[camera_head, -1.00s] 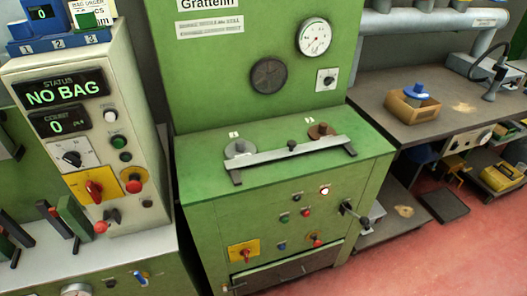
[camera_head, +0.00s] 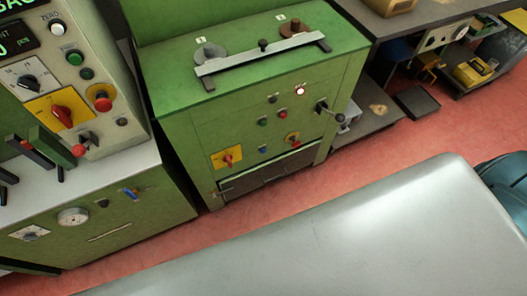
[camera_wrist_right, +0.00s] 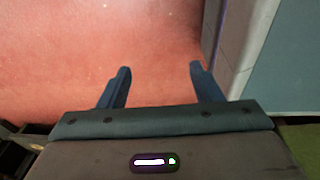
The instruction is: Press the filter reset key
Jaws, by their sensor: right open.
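A green machine cabinet (camera_head: 180,124) stands at the centre of the head view. Its front carries a lit white button (camera_head: 300,90), a black button (camera_head: 272,98), a green button (camera_head: 262,122), a red button (camera_head: 283,115) and a small blue button (camera_head: 263,150). No label is readable, so I cannot tell which one is the filter reset key. My right gripper (camera_wrist_right: 159,72) is open and empty in the right wrist view, above red floor and apart from any control. My left gripper is not in view.
A red emergency knob (camera_head: 293,139), a red rotary switch (camera_head: 228,157) and a black-knobbed lever (camera_head: 330,112) are on the same front. A metal bar (camera_head: 262,54) crosses the cabinet top. A beige control box (camera_head: 100,130) stands left. Red floor (camera_head: 400,140) is open right.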

